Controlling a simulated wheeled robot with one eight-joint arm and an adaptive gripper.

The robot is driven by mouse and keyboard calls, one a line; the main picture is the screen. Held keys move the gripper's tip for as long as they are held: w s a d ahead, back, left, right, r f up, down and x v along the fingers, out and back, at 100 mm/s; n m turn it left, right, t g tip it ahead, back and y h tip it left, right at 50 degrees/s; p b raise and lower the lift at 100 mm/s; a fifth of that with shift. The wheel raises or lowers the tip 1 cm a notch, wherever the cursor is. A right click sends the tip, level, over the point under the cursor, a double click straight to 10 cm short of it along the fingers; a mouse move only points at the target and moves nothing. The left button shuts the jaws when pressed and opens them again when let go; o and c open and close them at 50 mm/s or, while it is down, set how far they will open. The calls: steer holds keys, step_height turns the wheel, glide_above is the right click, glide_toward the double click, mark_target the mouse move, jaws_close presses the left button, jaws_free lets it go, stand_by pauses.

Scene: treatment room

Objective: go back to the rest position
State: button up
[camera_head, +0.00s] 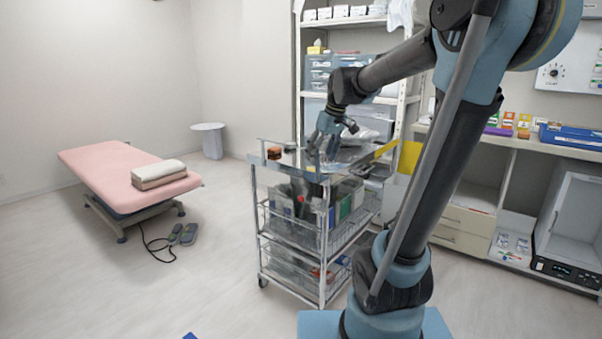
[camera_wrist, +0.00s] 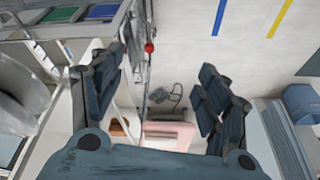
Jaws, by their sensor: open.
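My gripper (camera_head: 318,160) is at the end of my arm, over the top of the metal cart (camera_head: 290,243) in the head view. In the wrist view the two dark fingers of my gripper (camera_wrist: 165,80) are spread wide apart with nothing between them. The arm reaches from the right of the head view across to the cart. Whether the fingertips touch the cart top cannot be told.
The cart holds baskets and a small orange-brown item (camera_head: 273,153). A pink treatment bed (camera_head: 110,175) with folded towels (camera_head: 158,174) stands left, a round white table (camera_head: 208,140) behind it. Shelves and a counter (camera_head: 530,150) lie behind and right.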

steer(key=s+d+f+m+h, duration=0.1)
steer(key=s+d+f+m, duration=0.2)
steer(key=s+d+f, duration=0.3)
steer(key=s+d+f+m+h, duration=0.1)
steer(key=s+d+f+m, duration=0.3)
steer(key=s+f, duration=0.9)
steer(key=s+d, duration=0.1)
steer(key=s, duration=0.6)
steer(key=shift+d+g+h, duration=0.3)
steer(key=shift+d, duration=0.1)
steer(key=shift+f, duration=0.1)
steer(key=shift+w+f, duration=0.2)
steer(key=shift+w, duration=0.3)
steer(key=shift+c, duration=0.3)
